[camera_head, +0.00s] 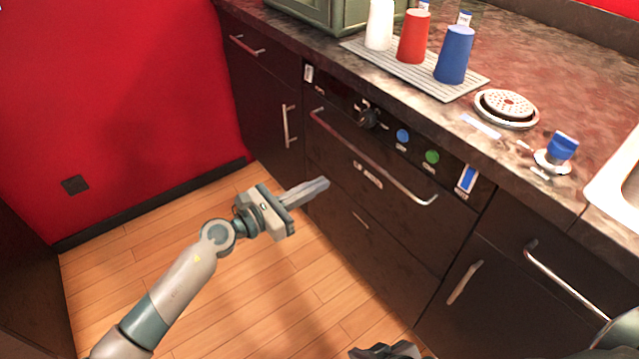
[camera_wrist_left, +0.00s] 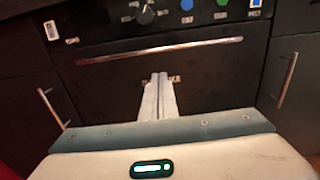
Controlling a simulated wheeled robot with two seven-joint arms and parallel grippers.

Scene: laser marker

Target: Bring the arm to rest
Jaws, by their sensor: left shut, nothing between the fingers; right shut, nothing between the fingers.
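My left arm reaches in from the lower left in the head view. Its gripper (camera_head: 322,185) is shut and empty, in front of the dark drawer front below the counter. In the left wrist view the two fingers (camera_wrist_left: 158,80) lie together, below the long drawer handle (camera_wrist_left: 160,50) in the picture. I cannot tell if they touch the front. My right gripper (camera_head: 385,350) shows only in part at the bottom edge, shut, with no object seen in it.
The cabinet front has a long handle (camera_head: 370,155), a black knob (camera_head: 368,118), and blue (camera_head: 402,136) and green (camera_head: 432,157) buttons. White (camera_head: 379,25), red (camera_head: 413,37) and blue (camera_head: 454,55) cups stand on a ridged mat (camera_head: 470,84). The wooden floor (camera_head: 130,260) is clear.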

